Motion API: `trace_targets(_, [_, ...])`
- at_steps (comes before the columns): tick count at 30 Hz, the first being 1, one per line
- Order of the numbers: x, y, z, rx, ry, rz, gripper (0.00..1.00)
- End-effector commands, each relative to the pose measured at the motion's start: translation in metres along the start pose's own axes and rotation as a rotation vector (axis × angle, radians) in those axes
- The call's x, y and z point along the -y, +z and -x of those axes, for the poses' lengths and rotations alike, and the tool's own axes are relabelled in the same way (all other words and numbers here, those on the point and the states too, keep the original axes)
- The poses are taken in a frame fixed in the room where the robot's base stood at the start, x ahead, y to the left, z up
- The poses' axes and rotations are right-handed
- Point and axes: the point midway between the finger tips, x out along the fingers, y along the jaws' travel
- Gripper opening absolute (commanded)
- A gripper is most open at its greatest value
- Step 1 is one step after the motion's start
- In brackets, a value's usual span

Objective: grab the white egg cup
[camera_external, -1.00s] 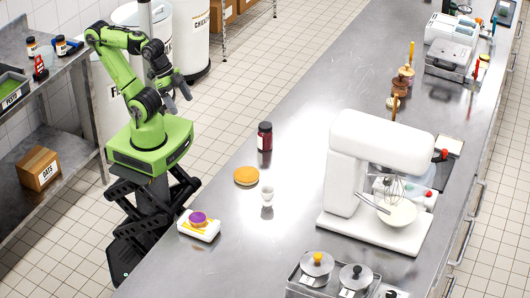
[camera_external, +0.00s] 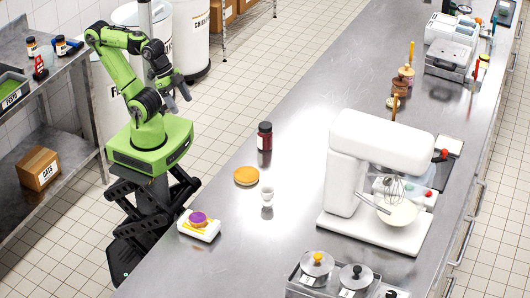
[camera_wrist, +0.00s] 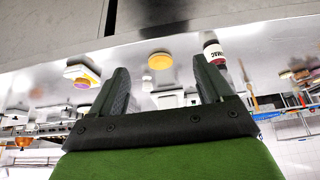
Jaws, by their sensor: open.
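The white egg cup (camera_external: 267,194) stands upright on the steel counter, in front of the mixer and beside a round orange-yellow disc (camera_external: 246,176). My gripper (camera_external: 178,94) is open and empty. It is raised in the air left of the counter, well apart from the cup. In the wrist view my two dark fingers (camera_wrist: 160,72) are spread with nothing between them at close range. A small white shape beyond them may be the cup, but it is too small to be sure.
A dark red jar (camera_external: 264,137) stands behind the disc. A white block with a purple top (camera_external: 199,225) lies near the counter's front left edge. The large white mixer (camera_external: 375,180) stands right of the cup. Lidded metal containers (camera_external: 335,275) are at the front. The counter behind the jar is clear.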

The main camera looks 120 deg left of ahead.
Motion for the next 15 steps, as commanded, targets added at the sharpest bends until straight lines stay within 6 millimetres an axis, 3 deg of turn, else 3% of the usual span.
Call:
trace_targets(5, [0.000,-0.004,-0.002,0.008,0.006,-0.023,0.79])
trace_targets(8, [-0.001,-0.025,-0.013,0.045,0.028,-0.142,0.79])
trace_targets(11, [-0.005,-0.058,-0.040,0.105,0.041,-0.363,0.79])
trace_targets(15, [-0.019,-0.099,-0.093,0.196,-0.005,-0.738,0.79])
